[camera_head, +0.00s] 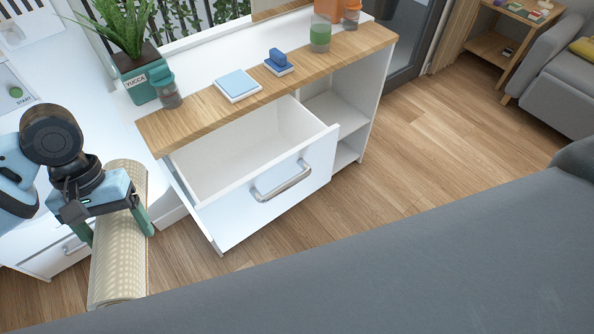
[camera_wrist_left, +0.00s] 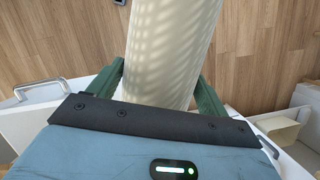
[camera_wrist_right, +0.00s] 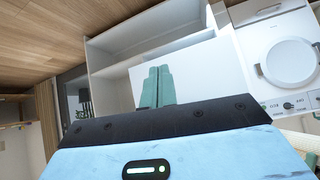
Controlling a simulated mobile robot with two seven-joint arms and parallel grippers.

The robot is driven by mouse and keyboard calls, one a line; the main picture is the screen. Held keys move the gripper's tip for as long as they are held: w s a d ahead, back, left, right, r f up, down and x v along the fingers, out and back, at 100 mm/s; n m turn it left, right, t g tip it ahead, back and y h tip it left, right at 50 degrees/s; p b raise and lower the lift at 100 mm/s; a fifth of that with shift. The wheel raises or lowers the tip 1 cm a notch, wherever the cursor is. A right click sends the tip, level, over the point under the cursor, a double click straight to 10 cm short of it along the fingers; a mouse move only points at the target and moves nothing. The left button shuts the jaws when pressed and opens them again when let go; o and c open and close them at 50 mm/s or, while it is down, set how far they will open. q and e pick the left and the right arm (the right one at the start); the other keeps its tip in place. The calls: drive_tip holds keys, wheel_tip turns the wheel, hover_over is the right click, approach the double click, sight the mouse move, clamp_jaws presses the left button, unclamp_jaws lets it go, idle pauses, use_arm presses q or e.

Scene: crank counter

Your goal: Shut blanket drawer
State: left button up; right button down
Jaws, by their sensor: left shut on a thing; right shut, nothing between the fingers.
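The drawer (camera_head: 290,184) under the wooden counter is pulled out. Its white inside looks empty, and a metal bar handle is on its front. My left gripper (camera_head: 120,237) is shut around a rolled, cream patterned blanket (camera_head: 119,268), left of the drawer and apart from it. The blanket also fills the middle of the left wrist view (camera_wrist_left: 165,45), between the green fingers. My right gripper (camera_wrist_right: 158,70) is shut and empty in the right wrist view, its green fingers in front of a white panel. The right arm is out of the head view.
Open shelves (camera_head: 345,100) are right of the drawer. A large grey sofa-like surface (camera_head: 400,270) crosses the foreground.

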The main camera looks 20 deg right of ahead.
sight(313, 165)
use_arm(q)
drive_tip(key=s+f+m+g+y+b, duration=0.1)
drive_tip(key=s+f+m+b, duration=0.2)
drive_tip(key=f+b, duration=0.4)
drive_tip(key=s+a+f+m+g+y+b, duration=0.1)
drive_tip(key=s+f+m+b, duration=0.3)
drive_tip(key=f, duration=1.9)
drive_tip(key=s+f+m+g+b, duration=0.1)
drive_tip(key=s+f+m+b, duration=0.3)
drive_tip(key=f+b, duration=0.8)
wheel_tip(313, 165, down, 4)
drive_tip(key=shift+s+a+f+y, duration=0.15)
drive_tip(key=shift+s+y, duration=0.25)
drive_tip(key=shift+s, duration=0.4)
use_arm(e)
drive_tip(key=w+d+m+t+y, duration=0.2)
drive_tip(key=w+d+m+t, duration=0.2)
drive_tip(key=w+m, duration=0.3)
drive_tip(key=w+d+m+t+y, duration=0.2)
drive_tip(key=w+m, duration=0.6)
drive_tip(key=w, duration=0.9)
drive_tip(key=shift+d+f+m+t, duration=0.2)
drive_tip(key=shift+d+m+t, duration=0.1)
drive_tip(key=shift+d+t, duration=0.8)
drive_tip(key=shift+w+d, duration=0.1)
drive_tip(key=shift+w, duration=0.1)
